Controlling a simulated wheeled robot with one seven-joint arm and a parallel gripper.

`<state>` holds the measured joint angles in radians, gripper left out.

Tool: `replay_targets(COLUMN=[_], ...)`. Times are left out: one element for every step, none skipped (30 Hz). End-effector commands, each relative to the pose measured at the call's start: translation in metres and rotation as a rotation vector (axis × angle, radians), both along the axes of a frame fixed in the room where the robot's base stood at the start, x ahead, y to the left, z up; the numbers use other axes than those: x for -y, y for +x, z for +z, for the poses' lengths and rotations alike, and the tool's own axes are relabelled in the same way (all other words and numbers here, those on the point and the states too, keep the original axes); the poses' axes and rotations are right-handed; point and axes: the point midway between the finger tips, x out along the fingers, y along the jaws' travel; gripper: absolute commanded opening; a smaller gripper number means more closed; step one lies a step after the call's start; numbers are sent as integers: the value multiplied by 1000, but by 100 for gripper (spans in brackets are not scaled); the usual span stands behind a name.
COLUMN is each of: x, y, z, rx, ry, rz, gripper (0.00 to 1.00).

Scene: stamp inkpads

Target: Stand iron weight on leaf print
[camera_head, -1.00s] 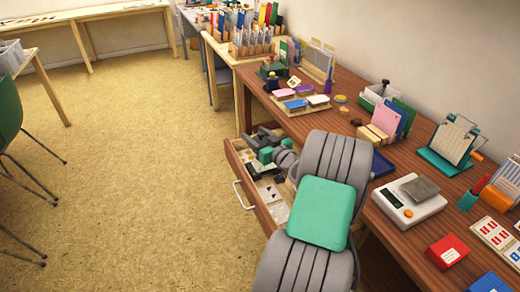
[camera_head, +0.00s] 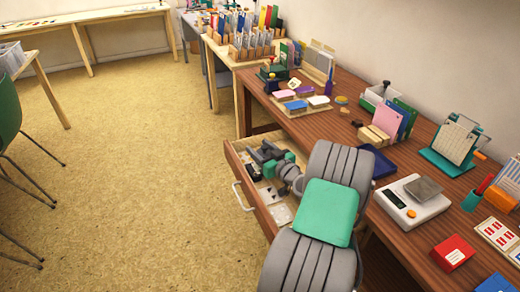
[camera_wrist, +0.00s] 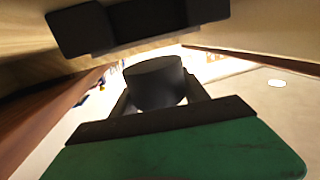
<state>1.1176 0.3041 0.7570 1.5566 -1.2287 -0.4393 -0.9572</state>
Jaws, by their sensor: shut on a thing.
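My gripper (camera_head: 264,154) is over the open desk drawer (camera_head: 233,160), with its fingers reaching inside the drawer's outline. In the wrist view a dark, round-topped iron weight (camera_wrist: 155,82) is between the dark fingers of my gripper (camera_wrist: 150,75), which is shut on it. The weight's underside is hidden. In the head view the fingers and wrist hide the weight. Pale printed cards (camera_head: 270,195) lie in the near part of the drawer. I cannot tell which one is the leaf print.
The wooden desk (camera_head: 345,130) stands right of the drawer. It carries colored inkpads (camera_head: 296,105), a blue tray (camera_head: 377,163), a white scale (camera_head: 410,205) and a red box (camera_head: 452,252). Drawer walls surround my gripper closely. Open floor lies to the left.

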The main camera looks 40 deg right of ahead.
Motion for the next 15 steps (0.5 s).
replay_targets(x=[1, 1, 1, 0, 0, 0, 0, 0, 0, 0, 0, -1, -1, -1, -1], y=[0, 0, 0, 0, 0, 0, 0, 0, 0, 0, 0, 0, 0, 0, 0], z=[1, 0, -1, -1, -2, -3, -4, -5, -5, -5, -5, -9, -9, -10, -10], rx=[5, 5, 5, 4, 4, 4, 3, 3, 2, 1, 1, -5, -6, -6, -7], ry=[-3, -3, -3, -3, -3, -2, -2, -2, -1, -1, -1, 3, 4, 5, 5], rz=[0, 0, 0, 0, 0, 0, 0, 0, 0, 0, 0, 0, 0, 0, 0], gripper=[0, 0, 0, 0, 0, 0, 0, 0, 0, 0, 0, 55, 57, 60, 63])
